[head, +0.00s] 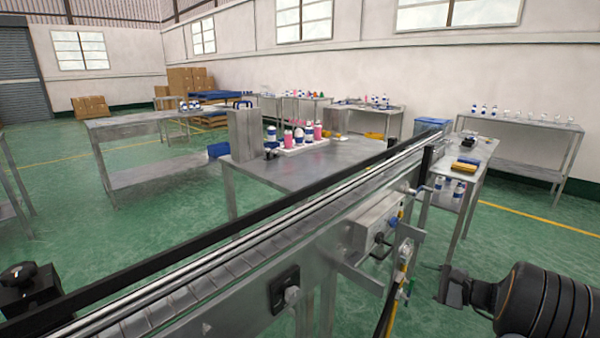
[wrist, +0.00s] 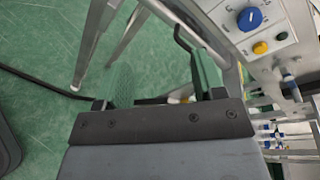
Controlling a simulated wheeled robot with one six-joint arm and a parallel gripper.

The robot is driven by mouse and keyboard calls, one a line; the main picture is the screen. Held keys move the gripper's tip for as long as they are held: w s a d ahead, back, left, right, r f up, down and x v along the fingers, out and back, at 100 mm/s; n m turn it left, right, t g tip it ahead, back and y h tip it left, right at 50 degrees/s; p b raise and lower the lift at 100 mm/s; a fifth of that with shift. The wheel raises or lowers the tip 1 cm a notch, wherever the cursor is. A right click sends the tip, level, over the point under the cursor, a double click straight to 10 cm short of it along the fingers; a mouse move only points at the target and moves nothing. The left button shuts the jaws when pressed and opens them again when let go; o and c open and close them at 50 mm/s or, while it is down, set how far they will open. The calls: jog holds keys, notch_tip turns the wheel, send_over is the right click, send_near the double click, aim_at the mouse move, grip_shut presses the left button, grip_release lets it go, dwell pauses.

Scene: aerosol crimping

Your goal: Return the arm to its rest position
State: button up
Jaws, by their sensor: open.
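My gripper (head: 455,285) shows at the lower right of the head view, with my dark arm behind it. It is beside the conveyor's near side, apart from it. In the wrist view my gripper (wrist: 155,85) has its two fingers spread apart, with nothing held between them. Green floor, metal legs and a dark cable show beyond the fingers.
A long conveyor (head: 215,265) crosses the head view. Its control box (head: 375,225) is near my gripper; a blue knob (wrist: 249,19) shows in the wrist view. A metal table (head: 310,165) with bottles stands behind. Green floor (head: 530,235) is free at right.

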jog(key=s+a+r+n+g+h+p, duration=0.4)
jog(key=s+a+n+g+h+p, duration=0.3)
jog(key=s+a+g, duration=0.4)
jog(key=s+a+r+n+t+h+p, duration=0.1)
jog(key=s+a+r+n+p, duration=0.1)
jog(key=r, duration=0.4)
jog(key=s+a+r+n+t+h+p, duration=0.1)
jog(key=s+a+r+n+p, duration=0.2)
jog(key=a+r+n+p, duration=0.1)
jog(key=s+a+r+n+t+h+p, duration=0.1)
jog(key=s+a+r+n+h+p, duration=0.1)
jog(key=r, duration=0.5)
jog(key=a+n+p, duration=0.1)
jog(key=n+p, duration=0.1)
jog(key=p, duration=0.1)
jog(key=shift+s+a+r+n+t+p, duration=0.2)
jog(key=shift+s+r+n+t+p, duration=0.1)
jog(key=shift+s+r+p, duration=0.1)
jog(key=shift+c, duration=0.2)
